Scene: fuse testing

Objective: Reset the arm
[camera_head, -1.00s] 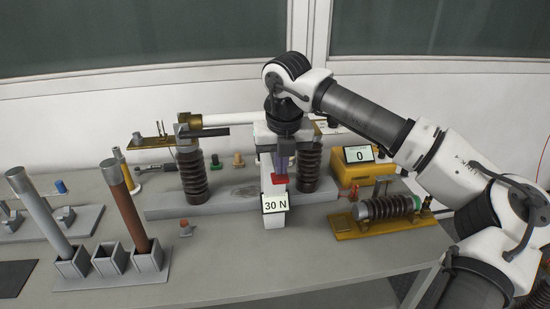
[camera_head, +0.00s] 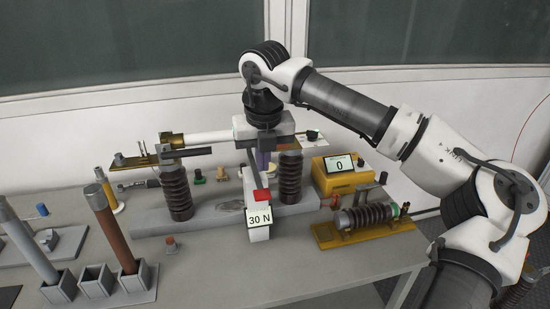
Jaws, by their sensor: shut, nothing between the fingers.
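My gripper (camera_head: 263,142) hangs downward from my white and black arm (camera_head: 345,105). It is above and behind the red block (camera_head: 262,195) on the white stand labelled "30 N" (camera_head: 259,232). Its fingers are shut with nothing between them, though the fingertips are partly hard to make out. A fuse fixture with two ribbed brown insulator posts, left (camera_head: 176,192) and right (camera_head: 290,178), stands on a grey base. A white tube (camera_head: 210,138) runs across the top from the left post towards my gripper, whose body hides the tube's right end.
A yellow meter reading "0" (camera_head: 338,185) stands at right. A ribbed fuse (camera_head: 365,217) lies on a yellow base in front of it. At left, grey holders bear a brown rod (camera_head: 117,236) and a grey rod (camera_head: 28,246). The wall is close behind the table.

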